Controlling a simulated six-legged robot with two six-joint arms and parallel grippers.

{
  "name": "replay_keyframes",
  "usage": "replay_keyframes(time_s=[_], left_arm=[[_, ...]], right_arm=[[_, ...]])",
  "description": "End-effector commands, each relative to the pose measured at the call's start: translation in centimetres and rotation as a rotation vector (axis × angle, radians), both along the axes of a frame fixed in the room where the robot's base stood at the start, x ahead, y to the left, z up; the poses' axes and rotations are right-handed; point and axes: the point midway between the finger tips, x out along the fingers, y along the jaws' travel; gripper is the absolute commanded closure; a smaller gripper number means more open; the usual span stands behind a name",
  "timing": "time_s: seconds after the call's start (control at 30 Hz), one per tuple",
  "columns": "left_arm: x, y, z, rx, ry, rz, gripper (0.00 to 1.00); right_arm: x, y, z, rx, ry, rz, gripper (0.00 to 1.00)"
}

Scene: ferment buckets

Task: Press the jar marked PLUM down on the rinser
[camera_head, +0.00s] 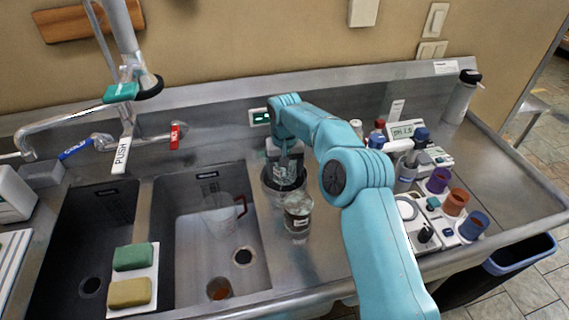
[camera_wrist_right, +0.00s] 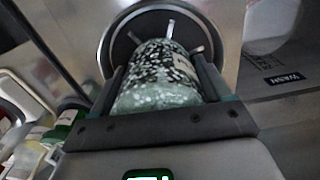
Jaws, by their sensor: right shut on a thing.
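My right gripper (camera_head: 284,158) points down over the round rinser (camera_head: 271,193) in the counter, right of the sinks. It is shut on a clear glass jar (camera_head: 287,178). In the right wrist view the jar (camera_wrist_right: 158,88) sits between both fingers, speckled with white, against the rinser's dark bowl and steel rim (camera_wrist_right: 108,45). Its label is mostly hidden and I cannot read it. I cannot tell whether the jar touches the rinser. A second glass jar (camera_head: 298,217) with a small label stands on the counter just in front of the rinser. My left gripper is out of view.
Left are two sink basins (camera_head: 168,215), a pitcher (camera_head: 222,215), two sponges (camera_head: 131,275) and a faucet (camera_head: 60,118). Right of my arm stand a pH meter (camera_head: 407,129), bottles and several coloured cups (camera_head: 455,200). Clear counter lies at the far right.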

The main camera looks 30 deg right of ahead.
Motion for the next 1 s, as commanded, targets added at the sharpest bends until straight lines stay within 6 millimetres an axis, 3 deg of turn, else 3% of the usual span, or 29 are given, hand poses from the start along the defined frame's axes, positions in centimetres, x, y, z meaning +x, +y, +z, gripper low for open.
replay_keyframes(time_s=[1.0], left_arm=[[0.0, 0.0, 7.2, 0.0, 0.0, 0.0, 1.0]], right_arm=[[0.0, 0.0, 8.2, 0.0, -0.001, 0.0, 0.59]])
